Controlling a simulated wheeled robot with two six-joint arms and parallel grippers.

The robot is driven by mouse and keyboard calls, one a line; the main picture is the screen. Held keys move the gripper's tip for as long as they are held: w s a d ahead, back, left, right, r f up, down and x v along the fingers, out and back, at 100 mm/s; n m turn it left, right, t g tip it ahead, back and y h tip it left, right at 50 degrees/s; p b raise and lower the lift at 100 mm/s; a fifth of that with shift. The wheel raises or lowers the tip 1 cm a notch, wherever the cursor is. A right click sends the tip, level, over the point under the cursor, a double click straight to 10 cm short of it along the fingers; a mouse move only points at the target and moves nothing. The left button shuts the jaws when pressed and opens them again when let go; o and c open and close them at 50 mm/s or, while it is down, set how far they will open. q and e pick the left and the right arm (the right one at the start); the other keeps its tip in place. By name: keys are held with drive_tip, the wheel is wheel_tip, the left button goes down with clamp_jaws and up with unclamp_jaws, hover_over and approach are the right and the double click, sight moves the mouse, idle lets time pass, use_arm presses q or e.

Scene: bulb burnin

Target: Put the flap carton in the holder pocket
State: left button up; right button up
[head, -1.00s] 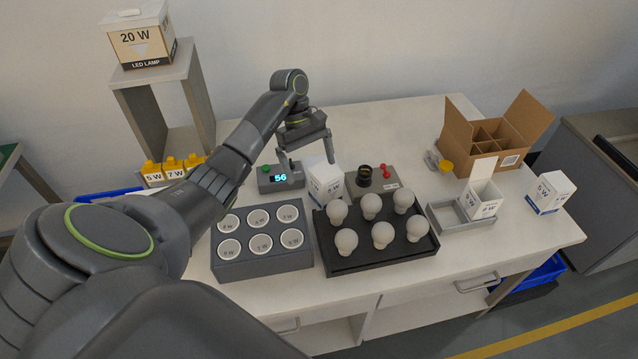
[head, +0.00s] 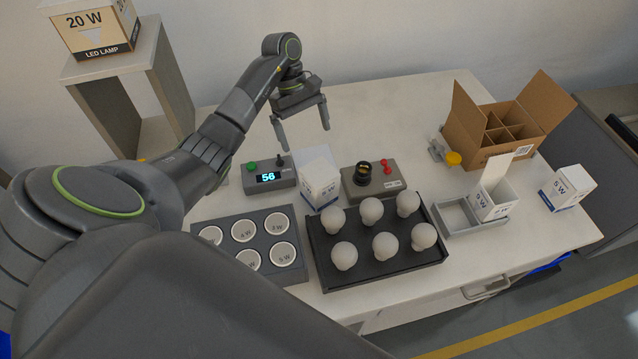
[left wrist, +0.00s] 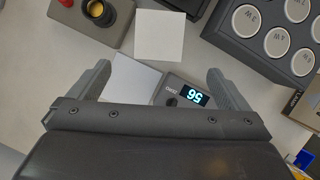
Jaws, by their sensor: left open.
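A white carton with its flap standing up (head: 493,200) stands upright in the right part of the grey holder (head: 447,228). The holder's left pocket is empty. My left gripper (head: 303,133) is open and empty, well away from that carton, above the back of the table behind the display unit. My right gripper is not in view.
A black tray of bulbs (head: 330,275) and a grey cup rack (head: 205,270) line the front. The display unit (head: 284,182) reads 56. The socket unit (head: 393,183), a divided cardboard box (head: 490,150) and a 5 W carton (head: 567,188) stand farther right. The back middle is clear.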

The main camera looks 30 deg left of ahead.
use_arm(q)
drive_tip(key=b, duration=0.3)
hover_over(316, 169)
drive_tip(key=a, duration=0.2)
drive_tip(key=f, duration=0.2)
drive_tip(key=w+f, duration=0.1)
drive_tip(key=f, duration=0.1)
drive_tip(key=shift+a+f, duration=0.2)
drive_tip(key=b+x, duration=0.3)
drive_tip(key=x, duration=0.1)
drive_tip(key=shift+f, duration=0.2)
drive_tip(key=shift+d+f, duration=0.2)
drive_tip(key=shift+f, duration=0.05)
drive_tip(key=shift+d+f+b, duration=0.1)
drive_tip(key=shift+f+b, duration=0.25)
drive_tip(key=shift+b, duration=0.1)
drive_tip(key=shift+b+x, duration=0.6)
drive_tip(key=shift+x, duration=0.55)
drive_tip(key=shift+s+d+f+p, duration=0.2)
drive_tip(key=shift+d+f+p, duration=0.4)
drive_tip(key=shift+d+f, duration=0.1)
drive_tip(key=shift+f, duration=0.25)
drive_tip(key=c, duration=1.1)
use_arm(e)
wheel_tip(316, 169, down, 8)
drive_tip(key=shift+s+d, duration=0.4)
